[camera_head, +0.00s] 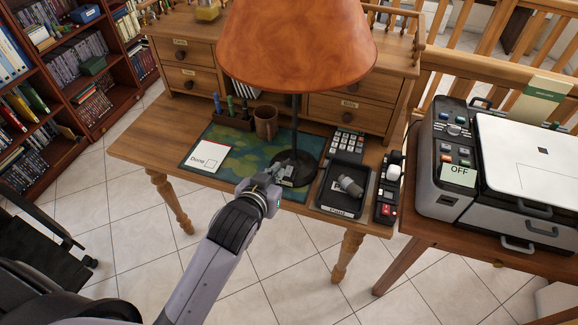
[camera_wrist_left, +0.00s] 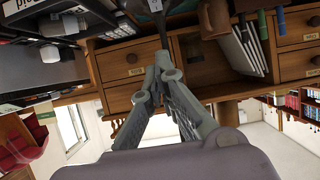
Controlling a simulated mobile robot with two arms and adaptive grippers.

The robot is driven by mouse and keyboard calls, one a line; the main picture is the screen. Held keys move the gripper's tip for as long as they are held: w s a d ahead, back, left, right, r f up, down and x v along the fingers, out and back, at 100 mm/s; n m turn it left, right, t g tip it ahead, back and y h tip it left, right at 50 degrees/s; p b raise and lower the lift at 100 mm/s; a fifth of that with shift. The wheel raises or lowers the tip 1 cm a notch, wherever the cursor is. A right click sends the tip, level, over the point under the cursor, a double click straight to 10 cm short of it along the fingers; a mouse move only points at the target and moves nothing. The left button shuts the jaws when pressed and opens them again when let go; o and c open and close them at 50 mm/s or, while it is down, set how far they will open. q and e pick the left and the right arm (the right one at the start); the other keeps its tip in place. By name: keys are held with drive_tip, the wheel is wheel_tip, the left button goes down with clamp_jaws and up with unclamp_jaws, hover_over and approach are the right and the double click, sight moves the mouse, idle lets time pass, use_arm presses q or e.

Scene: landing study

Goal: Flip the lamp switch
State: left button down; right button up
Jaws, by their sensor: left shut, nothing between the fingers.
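The lamp has a large orange-brown shade (camera_head: 296,45), a dark stem (camera_head: 294,122) and a round dark base (camera_head: 309,158) on the wooden desk. My left gripper (camera_head: 272,172) is at the front left of the base, its fingers shut and empty. A small light grey piece on the base, just right of the fingertips, may be the switch; its position is unclear. I cannot tell whether the fingers touch it. In the left wrist view the shut fingers (camera_wrist_left: 161,72) point toward the dark stem (camera_wrist_left: 163,30). My right gripper is not in view.
A notepad (camera_head: 206,156), a brown mug (camera_head: 265,122) and a pen holder stand left of the lamp. A black tray (camera_head: 341,207) and a red-buttoned device (camera_head: 388,200) lie right.

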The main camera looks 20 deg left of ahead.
use_arm(q)
hover_over(289, 175)
drive_tip(key=s, duration=0.2)
wheel_tip(289, 175, down, 4)
drive_tip(key=shift+w+f+p, duration=0.15)
drive_tip(key=shift+w+f, duration=0.25)
drive_tip(key=shift+f, duration=0.2)
drive_tip(key=shift+w+f+p, duration=0.15)
drive_tip(key=shift+w+f, duration=0.2)
drive_tip(key=shift+f, duration=0.25)
drive_tip(key=shift+w+f, duration=0.2)
drive_tip(key=shift+f, duration=0.55)
drive_tip(key=shift+w+r+g+p, duration=0.2)
drive_tip(key=shift+r+g+p, duration=0.1)
drive_tip(key=shift+p, duration=0.85)
drive_tip(key=shift+f, duration=0.5)
drive_tip(key=shift+s, duration=0.1)
